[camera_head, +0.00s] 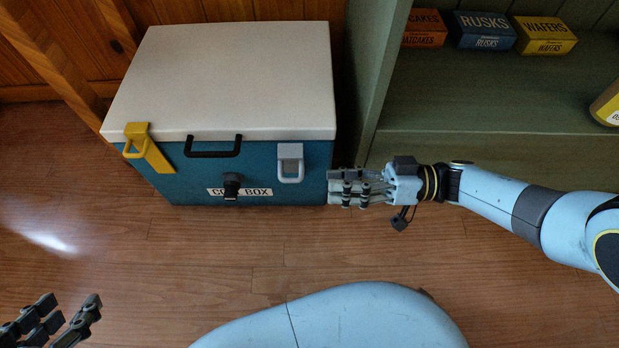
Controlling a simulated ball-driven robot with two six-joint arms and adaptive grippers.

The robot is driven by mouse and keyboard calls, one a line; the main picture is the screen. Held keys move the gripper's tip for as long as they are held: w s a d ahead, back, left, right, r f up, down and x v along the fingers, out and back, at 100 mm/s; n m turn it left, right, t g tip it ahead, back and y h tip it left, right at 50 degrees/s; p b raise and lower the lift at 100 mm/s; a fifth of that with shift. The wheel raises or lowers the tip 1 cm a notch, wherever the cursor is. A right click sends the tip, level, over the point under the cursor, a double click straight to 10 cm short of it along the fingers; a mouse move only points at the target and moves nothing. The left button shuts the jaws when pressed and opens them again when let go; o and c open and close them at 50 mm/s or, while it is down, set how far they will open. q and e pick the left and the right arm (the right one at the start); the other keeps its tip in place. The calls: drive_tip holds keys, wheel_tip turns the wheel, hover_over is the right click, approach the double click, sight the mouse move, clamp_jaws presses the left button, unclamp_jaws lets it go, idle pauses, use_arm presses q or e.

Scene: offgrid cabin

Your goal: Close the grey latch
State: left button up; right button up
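The grey latch (290,163) is on the right part of the front of a blue cool box (200,165). Its plate sits just below the white lid (225,75), with a loop hanging against the blue front. Whether it is fastened I cannot tell. The lid lies flat on the box. My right gripper (334,188) is at the box's front right corner, to the right of the latch and slightly lower, its fingers pointing left. Its opening is hard to make out, and no held object shows. My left gripper (70,305) is open and empty at the bottom left, far from the box.
A yellow latch (148,148) slants across the box's front left, with a black handle (213,149) at the middle and a black catch (231,187) over the label. A green shelf (480,130) with several food boxes stands right. Wooden floor (180,255) in front is clear.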

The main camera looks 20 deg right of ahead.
drive_tip(key=shift+v, duration=1.5)
